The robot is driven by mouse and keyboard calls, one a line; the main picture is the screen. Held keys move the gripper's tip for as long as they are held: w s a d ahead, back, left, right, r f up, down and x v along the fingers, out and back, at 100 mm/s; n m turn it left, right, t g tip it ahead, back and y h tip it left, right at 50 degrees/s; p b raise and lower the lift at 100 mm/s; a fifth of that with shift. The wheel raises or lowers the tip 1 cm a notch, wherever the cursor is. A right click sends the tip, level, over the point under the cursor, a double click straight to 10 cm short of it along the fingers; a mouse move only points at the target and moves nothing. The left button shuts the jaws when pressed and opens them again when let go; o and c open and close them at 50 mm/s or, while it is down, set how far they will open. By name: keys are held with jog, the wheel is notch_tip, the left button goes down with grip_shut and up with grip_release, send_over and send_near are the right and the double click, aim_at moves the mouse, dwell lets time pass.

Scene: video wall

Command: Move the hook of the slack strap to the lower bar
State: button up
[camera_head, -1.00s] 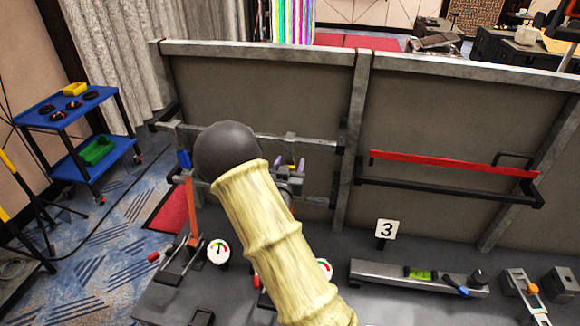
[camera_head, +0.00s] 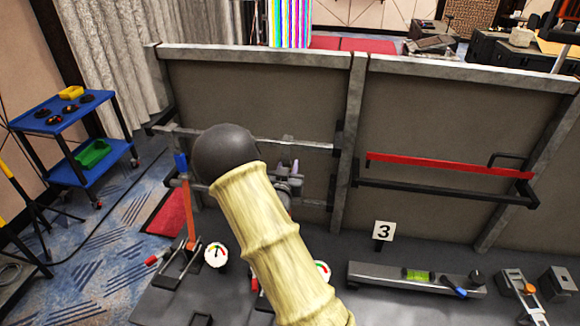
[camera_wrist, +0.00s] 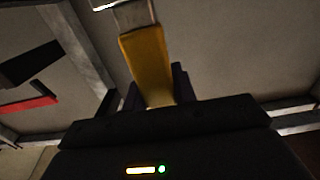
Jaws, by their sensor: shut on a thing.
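My gripper shows in the head view (camera_head: 290,178) as small purple and grey parts, mostly hidden behind my arm, in front of the left panel. In the wrist view my gripper (camera_wrist: 150,92) is shut on a yellow strap-like piece (camera_wrist: 148,62) with a grey metal end (camera_wrist: 134,16). Whether that end is the hook is unclear. The upper bar (camera_head: 312,145) crosses the left panel; the lower bar (camera_head: 314,203) is partly hidden by my arm.
A red bar (camera_head: 450,166) and black bar (camera_head: 450,191) cross the right panel. Dial gauges (camera_head: 216,255) (camera_head: 321,271), a number 3 sign (camera_head: 384,231) and a level (camera_head: 418,275) stand on the dark bench (camera_head: 240,308). A blue cart (camera_head: 62,117) stands at left.

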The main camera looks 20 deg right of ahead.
aim_at(286, 164)
jog(key=shift+w+r, duration=0.1)
jog(key=shift+r, duration=0.65)
jog(key=shift+r+p, duration=0.45)
jog(key=shift+r, duration=0.4)
jog(key=shift+a, duration=0.1)
jog(key=shift+b+v, duration=1)
jog(key=shift+v, duration=2.75)
jog(key=shift+f, duration=0.1)
jog(key=shift+w+a+f, duration=0.1)
jog(key=shift+f, duration=0.15)
jog(key=w+a+f+n+t+y, duration=0.1)
jog(key=a+f+n+t+y, duration=0.2)
jog(key=a+f+n+y, duration=0.3)
notch_tip(286, 164, down, 5)
jog(key=a+y, duration=0.2)
jog(key=y, duration=0.2)
jog(key=shift+a+f+n, duration=0.25)
jog(key=shift+a+n, duration=0.05)
jog(key=shift+n, duration=0.1)
